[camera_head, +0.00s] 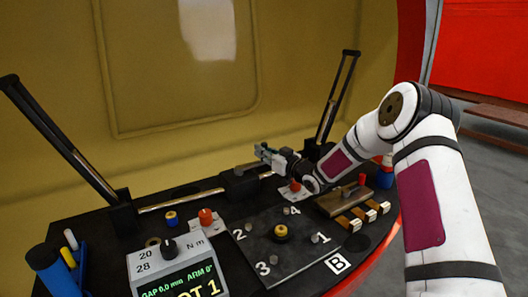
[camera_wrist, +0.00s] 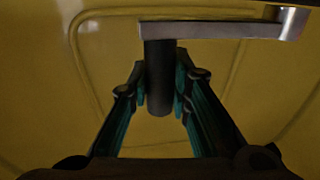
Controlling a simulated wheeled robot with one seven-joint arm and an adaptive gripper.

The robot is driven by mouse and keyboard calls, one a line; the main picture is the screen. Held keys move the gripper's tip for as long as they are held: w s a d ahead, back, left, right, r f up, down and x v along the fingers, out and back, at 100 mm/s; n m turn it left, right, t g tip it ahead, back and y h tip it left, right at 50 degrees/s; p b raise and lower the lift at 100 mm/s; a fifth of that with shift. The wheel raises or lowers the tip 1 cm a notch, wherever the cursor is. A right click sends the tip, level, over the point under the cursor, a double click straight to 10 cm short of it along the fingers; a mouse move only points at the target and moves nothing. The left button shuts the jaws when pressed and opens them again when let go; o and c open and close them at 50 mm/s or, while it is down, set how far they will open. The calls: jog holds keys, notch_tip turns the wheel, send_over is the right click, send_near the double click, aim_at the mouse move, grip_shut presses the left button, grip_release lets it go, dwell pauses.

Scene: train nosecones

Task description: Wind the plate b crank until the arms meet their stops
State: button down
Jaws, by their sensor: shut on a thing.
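In the wrist view my gripper (camera_wrist: 160,90) is shut on the crank's dark round handle (camera_wrist: 159,105). The handle joins a light metal crank bar (camera_wrist: 225,29) that runs right across the picture. In the head view my gripper (camera_head: 266,153) is above the black gearbox (camera_head: 240,184) at the back of the desk, and hides most of the crank. A rod (camera_head: 181,200) links the gearbox to the left. Two tall dark arms, one left (camera_head: 65,150) and one right (camera_head: 338,97), both lean outward. I cannot make out their stops.
Plate B (camera_head: 290,258), with numbered studs and a yellow-ringed knob, lies in front. A grey display box (camera_head: 143,272) reads "ARM 0°". Red buttons (camera_head: 206,217), a wooden block (camera_head: 340,199) and blue cylinders (camera_head: 45,260) also stand on the desk. A yellow wall (camera_head: 180,70) rises close behind.

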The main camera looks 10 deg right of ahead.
jog(key=shift+s, duration=0.1)
jog(key=s+a+m+h+b, duration=0.5)
jog(key=s+m+h+b, duration=0.3)
jog(key=h, duration=0.7)
jog(key=s+m, duration=0.2)
jog(key=s, duration=0.1)
jog(key=shift+s+a+h, duration=0.2)
jog(key=shift+s+h, duration=0.1)
jog(key=shift+s, duration=0.05)
jog(key=shift+s+a, duration=0.1)
jog(key=shift+a, duration=0.1)
dwell(1.5)
jog(key=c, duration=1.4)
grip_release()
jog(key=shift+c, duration=0.2)
jog(key=shift+d, duration=0.2)
